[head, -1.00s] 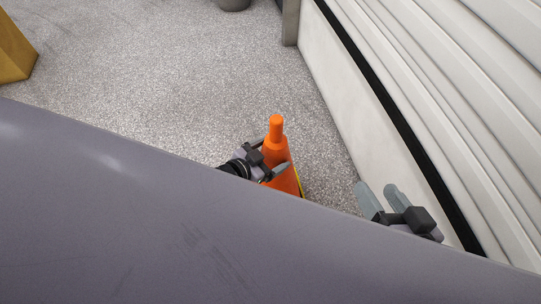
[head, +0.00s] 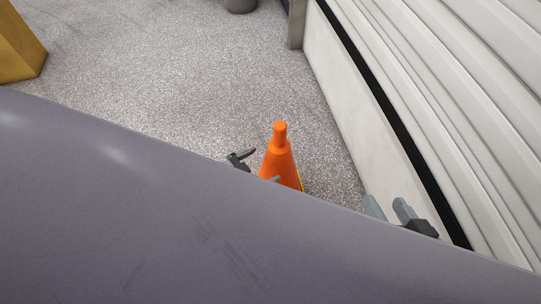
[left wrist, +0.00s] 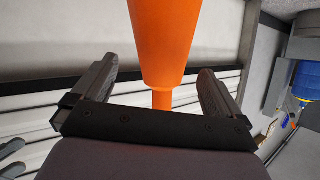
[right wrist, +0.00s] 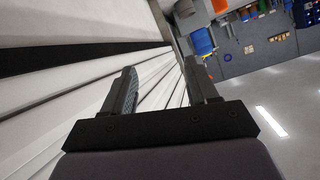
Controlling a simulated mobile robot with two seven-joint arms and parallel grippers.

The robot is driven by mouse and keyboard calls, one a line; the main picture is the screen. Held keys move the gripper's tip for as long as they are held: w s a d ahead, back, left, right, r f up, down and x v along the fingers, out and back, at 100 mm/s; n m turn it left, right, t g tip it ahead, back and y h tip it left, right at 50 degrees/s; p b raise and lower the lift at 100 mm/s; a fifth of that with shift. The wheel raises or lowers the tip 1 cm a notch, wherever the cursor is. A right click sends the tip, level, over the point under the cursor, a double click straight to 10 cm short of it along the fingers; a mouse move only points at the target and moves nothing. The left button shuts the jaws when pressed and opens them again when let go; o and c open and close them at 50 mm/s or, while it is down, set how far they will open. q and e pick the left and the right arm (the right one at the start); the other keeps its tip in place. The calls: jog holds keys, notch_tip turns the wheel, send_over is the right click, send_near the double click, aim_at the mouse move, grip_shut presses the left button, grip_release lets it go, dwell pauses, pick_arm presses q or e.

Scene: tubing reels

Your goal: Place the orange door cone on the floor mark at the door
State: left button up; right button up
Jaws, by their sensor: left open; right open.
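The orange door cone (head: 280,162) stands upright on the floor beside the white door; its base is hidden in the head view. A thin yellow strip (head: 301,181), perhaps the floor mark, shows at the cone's lower right; I cannot tell how the base sits on it. My left gripper (head: 264,166) is open at the cone's left side. In the left wrist view the cone (left wrist: 164,40) appears between the spread fingers (left wrist: 158,66), without visible contact. My right gripper (head: 386,205) is open and empty near the door; its fingers also show in the right wrist view (right wrist: 163,82).
The white slatted door (head: 450,90) with a black strip runs along the right. A yellow object (head: 18,45) stands at the far left and a dark grey round object (head: 240,5) at the back. The speckled floor (head: 180,80) between is clear.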

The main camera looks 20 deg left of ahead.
pick_arm(q)
jog(key=p+v, duration=0.1)
jog(key=v, duration=0.5)
jog(key=shift+p, duration=0.35)
pick_arm(e)
jog(key=shift+s+d+r+n+h, duration=0.15)
jog(key=shift+d+r+h, duration=0.1)
jog(key=shift+d, duration=0.2)
jog(key=shift+s+d+r+n+h, duration=0.15)
jog(key=shift+d+r+h, duration=0.1)
jog(key=shift+d, duration=0.2)
